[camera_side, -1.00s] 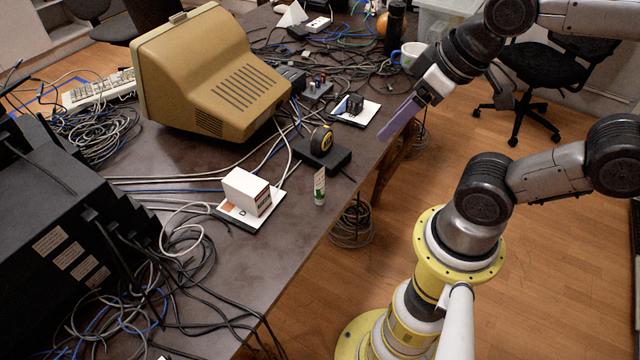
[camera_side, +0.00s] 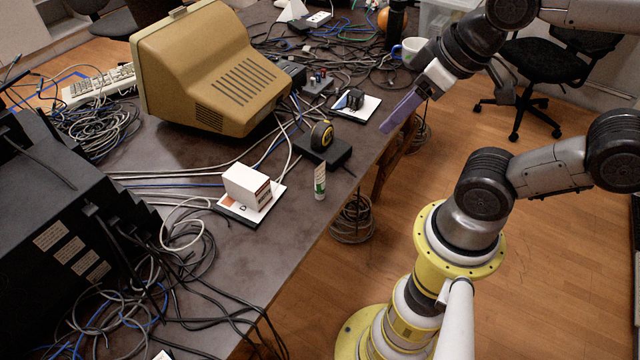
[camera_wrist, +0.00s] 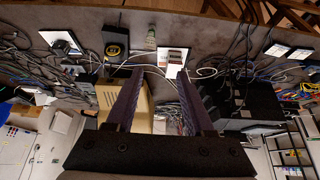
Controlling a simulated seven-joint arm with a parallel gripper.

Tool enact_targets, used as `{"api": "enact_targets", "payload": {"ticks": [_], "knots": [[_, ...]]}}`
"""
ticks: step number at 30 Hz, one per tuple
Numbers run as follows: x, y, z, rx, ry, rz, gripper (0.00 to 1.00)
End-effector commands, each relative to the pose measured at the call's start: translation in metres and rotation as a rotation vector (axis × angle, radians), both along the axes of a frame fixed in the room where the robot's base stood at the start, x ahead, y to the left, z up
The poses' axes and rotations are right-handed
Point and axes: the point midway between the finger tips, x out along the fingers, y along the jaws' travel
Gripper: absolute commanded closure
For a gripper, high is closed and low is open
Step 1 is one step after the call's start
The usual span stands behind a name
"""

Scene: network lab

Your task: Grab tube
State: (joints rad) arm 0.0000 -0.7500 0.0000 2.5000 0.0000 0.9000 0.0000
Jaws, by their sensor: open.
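The tube (camera_side: 320,182) is small and white with a green label. It stands upright near the table's front edge, right of the white box. In the wrist view the tube (camera_wrist: 151,37) shows near the top, beyond my fingertips and between their lines. My gripper (camera_side: 400,112) is in the air by the table's right edge, apart from the tube and up and right of it in the side view. In the wrist view its two purple fingers (camera_wrist: 158,75) are spread with nothing between them.
A white box (camera_side: 247,187) on a card and a yellow tape measure (camera_side: 321,136) on a black block (camera_side: 325,150) flank the tube. A beige monitor (camera_side: 215,70) stands behind. Cables lie across the table (camera_side: 270,255). A white mug (camera_side: 411,50) is at the far right.

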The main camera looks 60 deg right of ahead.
Motion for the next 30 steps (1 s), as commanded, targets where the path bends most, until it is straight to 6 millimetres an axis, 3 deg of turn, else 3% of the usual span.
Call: {"api": "enact_targets", "payload": {"ticks": [7,14,19,23,30], "knots": [[0.000,0.000,0.000,0.035,-0.001,-0.066,0.47],[0.020,0.000,0.017,0.244,-0.017,-0.448,0.47],[0.056,-0.003,0.020,0.406,0.042,-0.814,0.47],[0.093,-0.006,0.009,0.496,0.110,-1.114,0.47],[0.156,-0.017,-0.049,0.520,0.248,-1.567,0.47]]}}
